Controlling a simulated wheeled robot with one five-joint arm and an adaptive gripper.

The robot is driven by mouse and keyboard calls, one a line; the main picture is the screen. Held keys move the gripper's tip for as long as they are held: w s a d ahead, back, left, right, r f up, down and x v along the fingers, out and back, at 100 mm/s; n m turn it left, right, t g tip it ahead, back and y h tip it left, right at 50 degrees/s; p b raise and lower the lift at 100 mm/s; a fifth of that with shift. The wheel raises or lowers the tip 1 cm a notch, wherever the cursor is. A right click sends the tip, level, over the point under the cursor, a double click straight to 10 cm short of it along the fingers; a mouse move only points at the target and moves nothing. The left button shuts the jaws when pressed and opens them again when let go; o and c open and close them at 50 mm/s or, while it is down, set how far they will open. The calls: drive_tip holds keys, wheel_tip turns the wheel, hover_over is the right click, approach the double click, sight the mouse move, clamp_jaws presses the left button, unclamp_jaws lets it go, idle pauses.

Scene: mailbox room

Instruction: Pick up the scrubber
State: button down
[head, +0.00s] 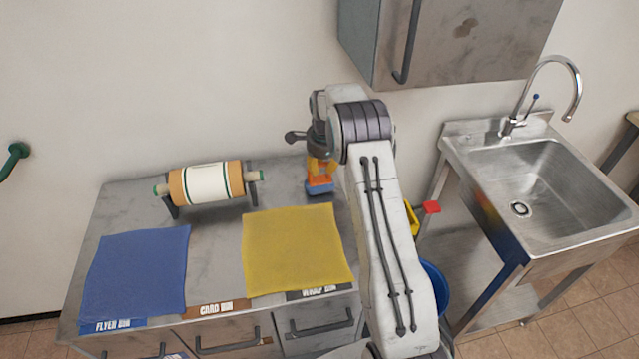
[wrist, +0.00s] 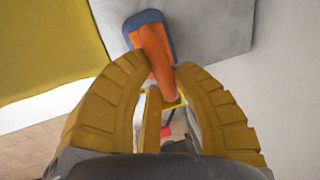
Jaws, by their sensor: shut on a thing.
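The scrubber has an orange handle and a blue base. In the head view the scrubber (head: 319,188) is at the back right of the grey counter, below my gripper (head: 320,167). In the wrist view the scrubber (wrist: 152,42) shows between the yellow fingers of my gripper (wrist: 160,68). The fingers are shut on its orange handle. The blue base points away from my gripper. I cannot tell whether the base touches the counter.
A blue cloth (head: 136,270) and a yellow cloth (head: 295,248) lie on the counter (head: 215,232). A paper roll on a stand (head: 207,184) is at the back left. A wall cabinet (head: 450,40) hangs above. A sink (head: 550,190) and blue bucket (head: 436,286) are right.

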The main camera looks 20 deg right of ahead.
drive_tip(key=shift+r, duration=0.1)
wheel_tip(320, 180, up, 2)
drive_tip(key=shift+w+r+b, duration=0.1)
drive_tip(key=shift+r+b, duration=0.15)
drive_tip(key=shift+b, duration=0.05)
drive_tip(key=shift+r+b, duration=0.3)
drive_tip(key=shift+b, duration=0.35)
drive_tip(key=shift+r+b, duration=1.2)
drive_tip(key=shift+r, duration=2.15)
drive_tip(key=c, duration=1.6)
unclamp_jaws()
clamp_jaws()
